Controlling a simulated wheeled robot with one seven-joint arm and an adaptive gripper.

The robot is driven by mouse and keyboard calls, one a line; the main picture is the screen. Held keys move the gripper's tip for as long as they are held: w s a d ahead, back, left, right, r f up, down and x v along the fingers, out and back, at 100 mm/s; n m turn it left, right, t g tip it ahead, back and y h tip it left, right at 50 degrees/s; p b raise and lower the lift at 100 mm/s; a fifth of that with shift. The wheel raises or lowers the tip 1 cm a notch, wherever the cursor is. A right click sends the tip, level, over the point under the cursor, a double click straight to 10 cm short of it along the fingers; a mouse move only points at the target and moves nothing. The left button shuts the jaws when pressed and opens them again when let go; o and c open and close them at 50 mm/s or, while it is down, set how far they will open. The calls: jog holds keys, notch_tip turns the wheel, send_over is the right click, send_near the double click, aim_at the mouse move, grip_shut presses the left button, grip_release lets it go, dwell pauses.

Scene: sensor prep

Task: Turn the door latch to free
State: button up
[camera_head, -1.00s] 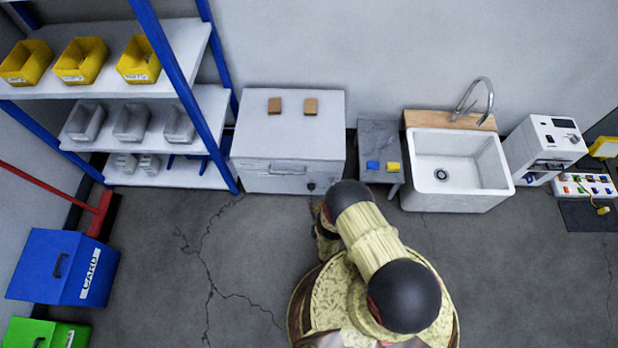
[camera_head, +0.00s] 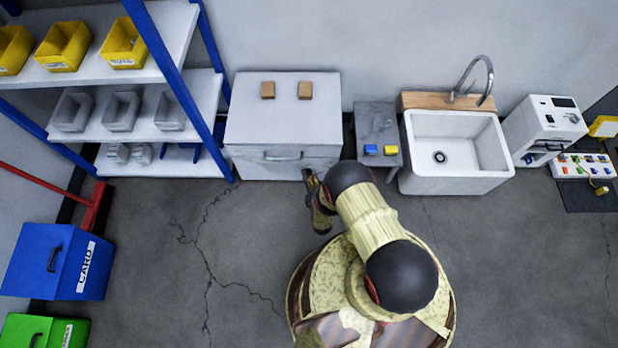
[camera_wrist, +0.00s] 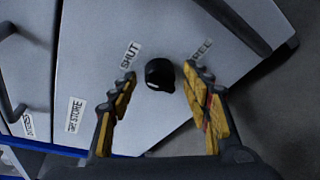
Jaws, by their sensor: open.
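The door latch is a black round knob (camera_wrist: 160,75) on a light grey door front, between a label reading "SHUT" (camera_wrist: 131,55) and a partly covered label ending in "EE" (camera_wrist: 202,49). My gripper (camera_wrist: 160,82) is open, with one yellow-and-black finger on each side of the knob. Whether the fingers touch it I cannot tell. In the head view the grey cabinet (camera_head: 275,117) stands against the wall, and my gripper (camera_head: 308,178) is at its lower right front. My arm hides the latch there.
The cabinet has a bar handle (camera_head: 282,158) and two brown blocks on top. To its right are a small grey table (camera_head: 377,125) with blue and yellow items and a white sink (camera_head: 455,182). Shelving (camera_head: 188,85) stands left. The floor in front is mostly clear.

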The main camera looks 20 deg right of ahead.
jog(key=shift+c, duration=0.6)
jog(key=c, duration=1)
jog(key=shift+s+f+m, duration=0.1)
jog(key=shift+m, duration=0.2)
jog(key=shift+d+f+m+t+y, duration=0.1)
jog(key=shift+m+t+y, duration=0.3)
jog(key=shift+m, duration=0.65)
jog(key=shift+m+t+y, duration=0.3)
jog(key=shift+m+t, duration=0.1)
jog(key=shift+m, duration=0.65)
